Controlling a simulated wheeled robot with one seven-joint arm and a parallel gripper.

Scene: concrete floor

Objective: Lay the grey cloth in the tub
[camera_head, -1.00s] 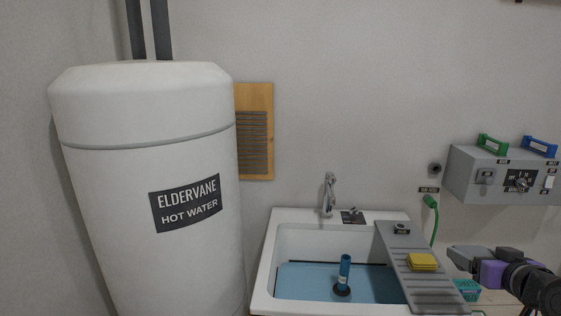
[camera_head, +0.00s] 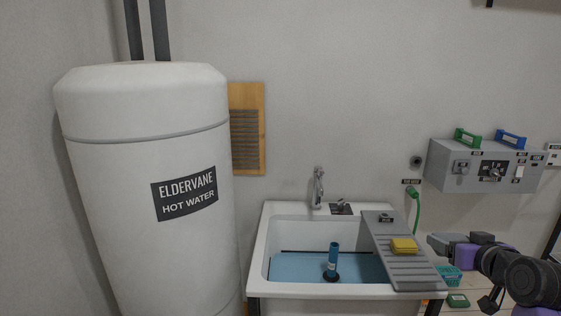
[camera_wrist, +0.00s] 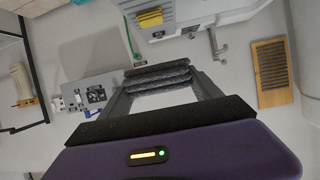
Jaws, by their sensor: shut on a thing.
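The tub (camera_head: 256,250) is a white sink with blue water (camera_head: 300,268) and an upright blue tube (camera_head: 333,258) standing in it. My gripper (camera_head: 440,241) is at the right, beside and just right of the tub's ribbed grey board, pointing left. In the wrist view my gripper (camera_wrist: 158,76) is shut on the grey cloth (camera_wrist: 158,74), a dark folded stack held between the two fingers. The cloth is hard to make out in the head view. It is apart from the tub.
The ribbed board (camera_head: 408,272) covers the tub's right side and bears a yellow folded cloth (camera_head: 404,245). A faucet (camera_head: 318,188) stands at the tub's back. A large white water tank (camera_head: 140,130) is at left. A grey control box (camera_head: 455,170) hangs on the wall at right.

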